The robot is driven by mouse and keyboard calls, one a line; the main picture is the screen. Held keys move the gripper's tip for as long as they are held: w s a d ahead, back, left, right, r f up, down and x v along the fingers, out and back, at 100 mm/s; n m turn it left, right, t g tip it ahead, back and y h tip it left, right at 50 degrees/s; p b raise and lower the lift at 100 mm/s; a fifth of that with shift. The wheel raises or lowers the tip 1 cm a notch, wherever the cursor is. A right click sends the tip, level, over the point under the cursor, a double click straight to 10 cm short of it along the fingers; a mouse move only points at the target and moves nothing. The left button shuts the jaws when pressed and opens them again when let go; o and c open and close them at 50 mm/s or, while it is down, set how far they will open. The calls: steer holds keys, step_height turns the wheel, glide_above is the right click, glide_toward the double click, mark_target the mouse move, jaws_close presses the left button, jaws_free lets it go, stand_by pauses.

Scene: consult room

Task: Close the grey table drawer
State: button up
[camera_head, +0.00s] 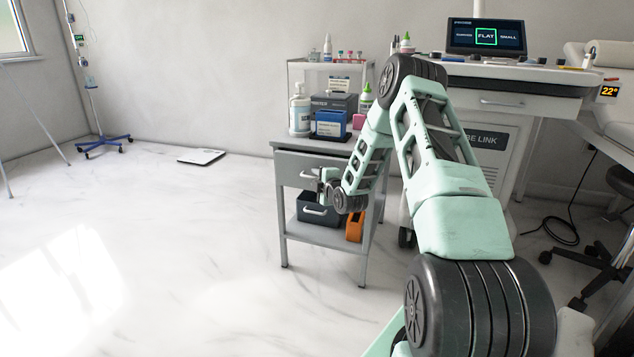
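The grey table (283,228) stands near the middle of the camera_head view, with a drawer (290,165) under its top. The left part of the drawer front shows and looks about level with the table frame. My arm and gripper hide the right part, so I cannot tell whether a small gap is left. My gripper (321,183) is in front of the drawer front, close to its handle. I cannot tell whether it touches. The fingers are too small and too much hidden to tell whether they are open or shut.
A white pump bottle (299,113) and a blue box (330,123) stand on the table top. A dark bin (312,213) and an orange object (355,222) are on its lower shelf. A desk with a monitor (486,37) is at the right.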

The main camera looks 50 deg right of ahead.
jaws_close()
steer(key=d, duration=0.1)
steer(key=w+d, duration=0.1)
steer(key=d, duration=0.2)
steer(key=shift+w+d+r+b, duration=0.1)
steer(key=shift+w+b, duration=0.2)
steer(key=shift+w, duration=0.05)
jaws_free()
steer(key=p+v, duration=0.4)
steer(key=v, duration=1.3)
steer(key=shift+s+p, duration=0.2)
steer(key=shift+p, duration=0.2)
